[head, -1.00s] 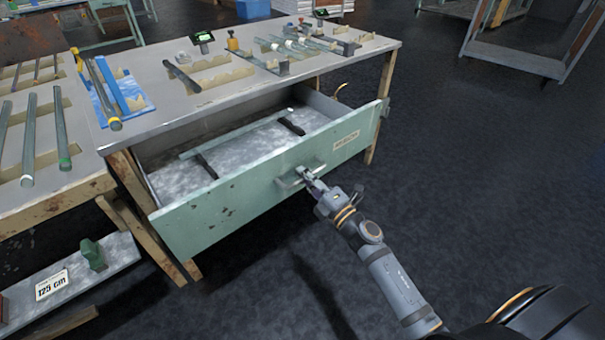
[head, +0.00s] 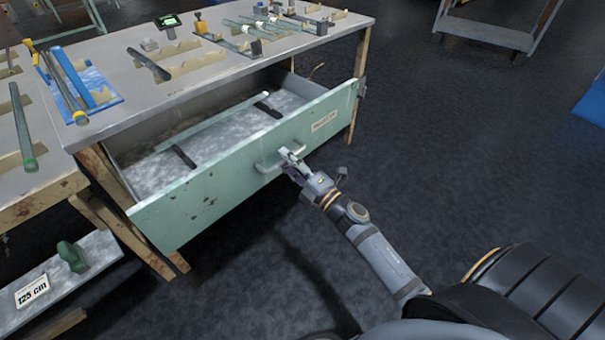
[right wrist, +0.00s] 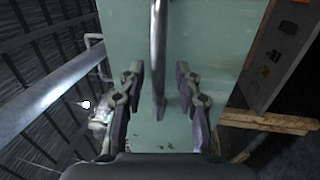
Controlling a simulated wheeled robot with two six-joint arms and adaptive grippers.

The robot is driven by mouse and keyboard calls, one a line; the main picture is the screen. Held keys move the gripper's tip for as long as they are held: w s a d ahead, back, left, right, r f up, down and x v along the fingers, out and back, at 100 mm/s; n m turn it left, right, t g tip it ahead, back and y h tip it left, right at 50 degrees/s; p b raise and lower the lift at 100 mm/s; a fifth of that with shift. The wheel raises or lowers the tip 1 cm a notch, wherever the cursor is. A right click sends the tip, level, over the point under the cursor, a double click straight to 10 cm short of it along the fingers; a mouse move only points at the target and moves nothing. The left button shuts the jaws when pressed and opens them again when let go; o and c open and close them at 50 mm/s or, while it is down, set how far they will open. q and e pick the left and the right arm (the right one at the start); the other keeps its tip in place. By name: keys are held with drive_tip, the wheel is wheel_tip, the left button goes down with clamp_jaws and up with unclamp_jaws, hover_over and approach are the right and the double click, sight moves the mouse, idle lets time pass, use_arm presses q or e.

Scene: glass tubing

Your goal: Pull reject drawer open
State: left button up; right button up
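The reject drawer (head: 235,178), with a worn pale green front and a small label (head: 324,121), stands pulled well out of the bench. Its inside shows. Its metal bar handle (head: 266,165) is at the middle of the front. My right gripper (head: 290,159) is at the handle's right part. In the right wrist view its two fingers (right wrist: 157,85) are spread, with the handle bar (right wrist: 158,45) between them and a gap on each side. The drawer front (right wrist: 210,40) fills the middle there. My left gripper is out of view.
The bench top (head: 215,85) above the drawer holds glass tubes and cream notched holders. A second bench (head: 40,190) stands at the left, above a low shelf with a 125 cm sign (head: 32,290). The dark floor (head: 440,150) right of the drawer is clear.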

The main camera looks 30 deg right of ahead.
drive_tip(key=v, duration=1)
drive_tip(key=shift+s, duration=0.4)
drive_tip(key=shift+d+f, duration=0.1)
